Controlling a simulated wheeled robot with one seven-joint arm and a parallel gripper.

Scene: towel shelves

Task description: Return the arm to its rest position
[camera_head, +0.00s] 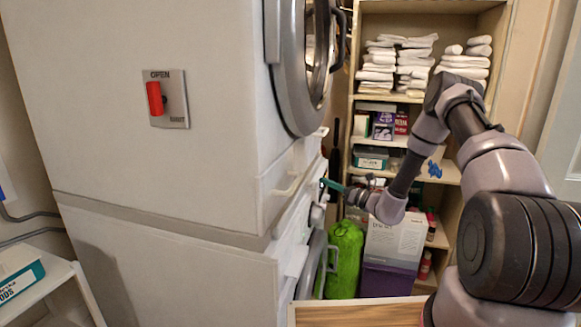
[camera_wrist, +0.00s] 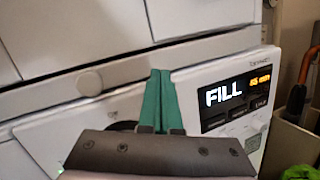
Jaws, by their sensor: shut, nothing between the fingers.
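My gripper (camera_head: 326,183) is at the end of my arm, which reaches from the right side of the head view toward the front of the stacked laundry machines. In the wrist view my gripper (camera_wrist: 161,76) shows two green fingers shut together with nothing between them. The fingertips are in front of the lower machine's control panel (camera_wrist: 188,77), left of a dark display (camera_wrist: 236,103) reading FILL. I cannot tell whether they touch the panel.
Shelves (camera_head: 400,98) with folded white towels (camera_head: 378,66) and boxes stand behind my arm. A green bottle-like item (camera_head: 345,258) and a white-and-purple box (camera_head: 393,245) stand below my forearm. A wooden surface (camera_head: 358,313) lies at the front. A red switch (camera_head: 155,98) is at left.

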